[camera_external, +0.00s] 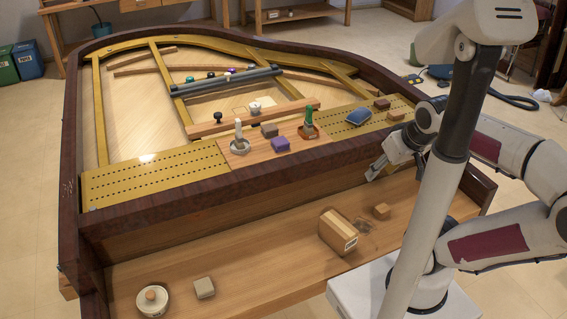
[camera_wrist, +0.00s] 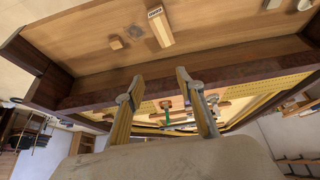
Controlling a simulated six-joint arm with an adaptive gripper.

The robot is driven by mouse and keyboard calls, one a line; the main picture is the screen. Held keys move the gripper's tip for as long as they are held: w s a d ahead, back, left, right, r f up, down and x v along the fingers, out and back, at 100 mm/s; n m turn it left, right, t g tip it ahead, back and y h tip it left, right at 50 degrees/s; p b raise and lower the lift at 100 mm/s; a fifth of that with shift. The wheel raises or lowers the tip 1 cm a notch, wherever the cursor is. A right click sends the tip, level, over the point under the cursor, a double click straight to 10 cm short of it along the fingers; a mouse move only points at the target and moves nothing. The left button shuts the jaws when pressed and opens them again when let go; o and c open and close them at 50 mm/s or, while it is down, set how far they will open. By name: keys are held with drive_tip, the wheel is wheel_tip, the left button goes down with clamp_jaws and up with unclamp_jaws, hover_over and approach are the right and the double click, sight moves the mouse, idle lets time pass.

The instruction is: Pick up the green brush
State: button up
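The green brush (camera_external: 309,114) stands upright in a small reddish dish (camera_external: 314,136) on the wooden board inside the piano frame. In the wrist view a small green piece (camera_wrist: 167,115), likely the brush, shows between my fingers, well beyond them. My gripper (camera_external: 374,172) is over the front ledge, to the right of the brush and nearer the camera, clearly apart from it. In the wrist view my gripper (camera_wrist: 160,78) has its two fingers spread with nothing held between them.
A wooden block (camera_external: 338,232) lies on the front ledge. The dark piano rim (camera_external: 230,175) stands between ledge and board.

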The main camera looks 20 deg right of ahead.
drive_tip(key=shift+w, duration=0.15)
drive_tip(key=w+d+f+t, duration=0.15)
drive_tip(key=w+t, duration=0.25)
drive_tip(key=w, duration=1.8)
drive_tip(key=t, duration=0.4)
approach(310, 118)
drive_tip(key=w, duration=0.2)
drive_tip(key=shift+w+f+t, duration=0.5)
drive_tip(key=shift+w+f, duration=0.05)
drive_tip(key=shift+f, duration=0.2)
drive_tip(key=shift+x, duration=1.3)
drive_tip(key=shift+f, duration=0.1)
drive_tip(key=shift+x, duration=2.55)
